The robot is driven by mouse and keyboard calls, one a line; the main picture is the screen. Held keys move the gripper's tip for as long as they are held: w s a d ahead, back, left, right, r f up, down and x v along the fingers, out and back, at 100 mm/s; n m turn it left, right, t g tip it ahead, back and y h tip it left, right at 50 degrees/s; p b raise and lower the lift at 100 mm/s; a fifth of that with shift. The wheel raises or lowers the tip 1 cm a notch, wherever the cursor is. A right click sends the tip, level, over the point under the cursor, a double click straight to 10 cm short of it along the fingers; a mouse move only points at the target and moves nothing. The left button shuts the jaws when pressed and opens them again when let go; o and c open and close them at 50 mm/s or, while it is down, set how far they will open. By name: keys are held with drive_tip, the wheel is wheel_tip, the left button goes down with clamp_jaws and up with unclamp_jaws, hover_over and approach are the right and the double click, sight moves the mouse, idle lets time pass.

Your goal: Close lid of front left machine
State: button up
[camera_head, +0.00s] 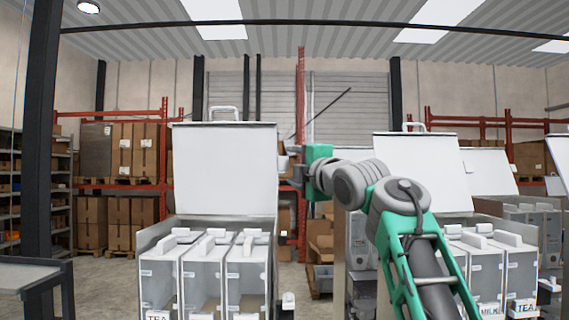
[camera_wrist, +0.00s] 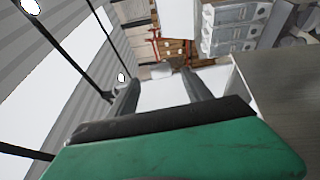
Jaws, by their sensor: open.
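The front left machine (camera_head: 205,270) stands left of centre in the head view. Its white lid (camera_head: 225,165) is open and stands upright, tilted slightly back, with a handle (camera_head: 225,113) on its top edge. Several grey canisters with white tops sit in the open machine. My gripper (camera_head: 288,164) is beside the lid's right edge, at about mid-height; whether it touches the lid cannot be told. In the wrist view, my gripper's two fingers (camera_wrist: 160,90) are apart, with a white surface between and beyond them. Nothing is held.
A second machine (camera_head: 490,265) with its lid (camera_head: 422,170) raised stands on the right, partly behind my arm. More open-lidded machines are farther right. A grey table (camera_head: 30,275) is at the left edge. Racks with boxes (camera_head: 135,150) stand at the back.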

sight(286, 164)
drive_tip(key=p+x, duration=0.1)
drive_tip(key=x, duration=0.1)
drive_tip(key=p+x, duration=0.2)
drive_tip(key=x, duration=0.1)
drive_tip(key=shift+w+a+r, duration=0.15)
drive_tip(key=shift+w+r, duration=0.05)
drive_tip(key=shift+r, duration=0.05)
drive_tip(key=shift+w+a+f+p, duration=0.1)
drive_tip(key=shift+w+a+p, duration=0.05)
drive_tip(key=shift+w+p, duration=0.4)
drive_tip(key=shift+f, duration=0.1)
drive_tip(key=shift+c, duration=0.2)
clamp_jaws()
